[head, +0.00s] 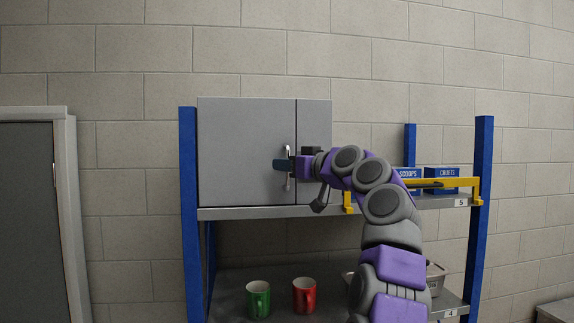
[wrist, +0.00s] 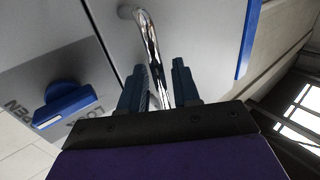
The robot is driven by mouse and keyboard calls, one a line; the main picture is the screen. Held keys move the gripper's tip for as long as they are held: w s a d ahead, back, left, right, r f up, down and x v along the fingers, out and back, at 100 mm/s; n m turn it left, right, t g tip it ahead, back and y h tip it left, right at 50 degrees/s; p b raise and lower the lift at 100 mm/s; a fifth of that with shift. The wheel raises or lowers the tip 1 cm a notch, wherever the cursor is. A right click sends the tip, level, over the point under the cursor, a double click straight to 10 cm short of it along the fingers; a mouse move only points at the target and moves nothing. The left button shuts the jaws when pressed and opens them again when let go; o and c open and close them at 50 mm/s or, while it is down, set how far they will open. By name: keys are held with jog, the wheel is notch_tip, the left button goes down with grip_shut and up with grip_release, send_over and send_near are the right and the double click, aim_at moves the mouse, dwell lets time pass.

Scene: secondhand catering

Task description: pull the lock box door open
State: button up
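The lock box is a grey cabinet on the upper shelf in the head view, with a wide front door (head: 243,150) and a narrower grey panel (head: 314,122) to its right. The door looks closed, with a thin dark seam at its right edge. A vertical chrome handle (head: 287,183) stands near that edge; it also shows in the wrist view (wrist: 147,35). My gripper (wrist: 160,85) has its two dark fingers on either side of the handle. A gap shows between the handle and the right finger. My gripper (head: 283,165) partly hides the handle in the head view.
A blue turn knob (wrist: 68,105) with lettering beside it shows in the wrist view. Blue posts (head: 188,210) frame the shelves. Blue boxes (head: 441,179) and a yellow rail (head: 455,182) are at right. Green (head: 258,299) and red (head: 304,295) mugs stand below.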

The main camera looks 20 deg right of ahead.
grip_shut()
jog(key=shift+s+a+h+b, duration=0.15)
jog(key=shift+s+h+b, duration=0.15)
jog(key=shift+b, duration=0.1)
dwell(0.4)
jog(key=s+a+m+h+b, duration=0.2)
jog(key=s+a+m+h, duration=0.5)
jog(key=s+a+h, duration=0.45)
jog(key=a+m+g+h+p, duration=0.1)
jog(key=a+m+p, duration=0.1)
jog(key=a, duration=1.4)
jog(key=shift+w+a+h+p, duration=0.3)
jog(key=shift+w+h, duration=0.05)
jog(key=shift+w, duration=0.1)
